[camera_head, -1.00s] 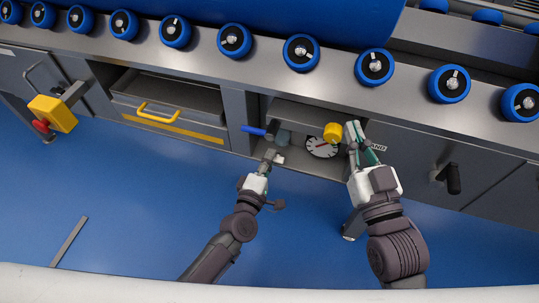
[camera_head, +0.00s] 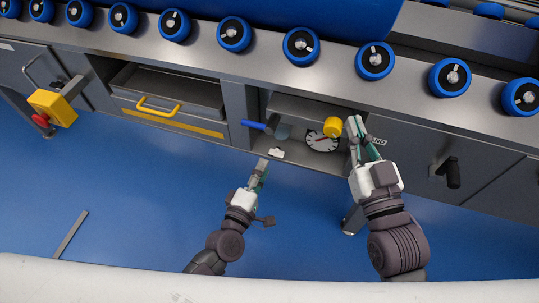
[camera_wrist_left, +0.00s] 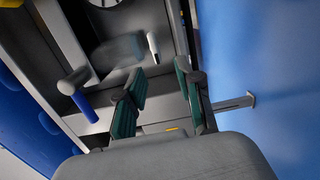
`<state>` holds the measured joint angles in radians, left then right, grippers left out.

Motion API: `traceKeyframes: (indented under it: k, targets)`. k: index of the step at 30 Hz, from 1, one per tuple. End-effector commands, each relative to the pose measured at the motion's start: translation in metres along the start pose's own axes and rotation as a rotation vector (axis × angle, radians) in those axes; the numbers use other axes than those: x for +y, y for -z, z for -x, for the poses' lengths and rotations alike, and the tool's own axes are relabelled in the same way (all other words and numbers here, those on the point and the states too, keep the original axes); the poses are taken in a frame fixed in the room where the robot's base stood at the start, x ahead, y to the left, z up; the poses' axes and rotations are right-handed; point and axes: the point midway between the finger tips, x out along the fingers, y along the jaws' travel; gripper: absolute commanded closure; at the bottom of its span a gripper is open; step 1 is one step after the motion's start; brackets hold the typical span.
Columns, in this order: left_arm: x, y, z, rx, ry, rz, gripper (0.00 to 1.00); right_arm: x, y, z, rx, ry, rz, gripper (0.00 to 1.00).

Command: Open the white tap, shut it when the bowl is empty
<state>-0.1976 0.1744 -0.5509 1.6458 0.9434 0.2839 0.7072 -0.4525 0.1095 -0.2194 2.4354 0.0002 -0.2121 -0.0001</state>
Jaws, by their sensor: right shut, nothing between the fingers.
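The small white tap (camera_head: 277,153) sits low in the open bay of the cabinet, below the clear grey bowl (camera_head: 283,132). In the left wrist view the white tap (camera_wrist_left: 153,46) shows as a short bar beside the blurred grey bowl (camera_wrist_left: 118,50). I cannot tell whether liquid is in the bowl. My left gripper (camera_head: 263,168) is in front of and below the tap, apart from it. In the left wrist view its fingers (camera_wrist_left: 160,88) are spread with nothing between them. My right gripper (camera_head: 354,124) is shut and empty, just right of the yellow knob (camera_head: 333,127).
A blue-handled lever (camera_head: 254,126) sticks out left of the bowl. A round gauge (camera_head: 322,143) sits right of the tap. A drawer with a yellow handle (camera_head: 158,107) is at left.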

Motion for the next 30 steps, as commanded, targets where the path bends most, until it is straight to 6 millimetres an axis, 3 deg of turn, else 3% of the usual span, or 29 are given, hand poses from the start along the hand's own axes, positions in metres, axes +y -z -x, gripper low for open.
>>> traceKeyframes:
  k: [3,9,30]
  targets:
    - [-0.001,0.001,0.024,-0.01,0.002,-0.001,0.65,0.0,0.0,0.0,0.0,0.0,0.0,1.0]
    - [-0.001,0.002,0.048,-0.02,0.001,0.0,0.65,0.0,0.0,0.0,0.0,0.0,0.0,1.0]
    - [0.0,0.002,0.052,-0.022,0.0,0.001,0.65,0.0,0.001,0.0,0.001,-0.002,-0.002,1.0]
